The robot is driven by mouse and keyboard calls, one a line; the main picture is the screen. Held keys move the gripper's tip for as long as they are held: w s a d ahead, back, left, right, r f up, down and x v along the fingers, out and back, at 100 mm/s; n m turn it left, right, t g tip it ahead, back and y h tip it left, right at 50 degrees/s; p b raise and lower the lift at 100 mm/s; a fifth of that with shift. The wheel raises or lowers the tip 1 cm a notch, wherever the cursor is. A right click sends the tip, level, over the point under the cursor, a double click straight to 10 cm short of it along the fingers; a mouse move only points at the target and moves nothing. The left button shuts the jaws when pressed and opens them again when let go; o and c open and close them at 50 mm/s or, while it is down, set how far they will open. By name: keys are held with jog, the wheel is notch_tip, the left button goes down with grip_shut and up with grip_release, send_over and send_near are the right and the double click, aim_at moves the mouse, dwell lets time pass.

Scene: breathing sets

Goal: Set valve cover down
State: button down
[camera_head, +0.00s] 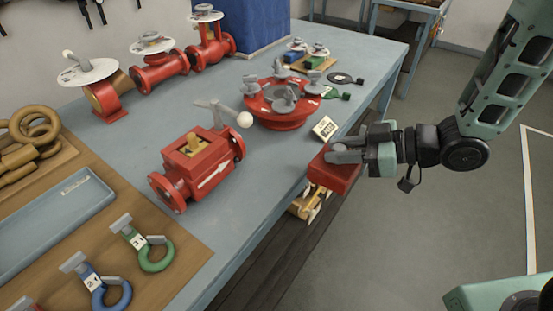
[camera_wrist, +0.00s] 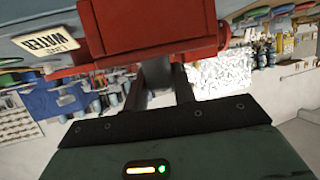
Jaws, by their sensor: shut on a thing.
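My gripper (camera_head: 347,151) is at the right edge of the blue-grey table, shut on the valve cover (camera_head: 334,174), a red blocky part. The cover hangs beside or just over the table edge; whether it touches the table I cannot tell. In the wrist view the two dark fingers (camera_wrist: 163,84) reach up to the red cover (camera_wrist: 150,30), which fills the upper middle. A red valve body (camera_head: 200,168) with a white arrow, a brass piece on top and a ball-ended lever stands on the table to the left.
A round red flanged part (camera_head: 283,112) with grey knobs stands behind, next to a small white label card (camera_head: 325,128). A brown mat (camera_head: 190,255) with ring-shaped tags and a blue tray (camera_head: 60,222) lies at left. Bare tabletop lies between valve body and right edge.

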jog(key=r+p+x, duration=0.1)
jog(key=x, duration=0.3)
jog(key=r+p+x, duration=0.1)
jog(key=p+x, duration=0.1)
jog(key=x, duration=0.3)
jog(key=a+r+p+x, duration=0.1)
jog(key=x, duration=0.3)
jog(key=shift+w+a, duration=0.25)
jog(key=shift+w, duration=0.1)
jog(key=shift+f, duration=0.65)
jog(key=shift+f, duration=0.1)
jog(key=c, duration=1.1)
grip_release()
jog(key=shift+c, duration=0.2)
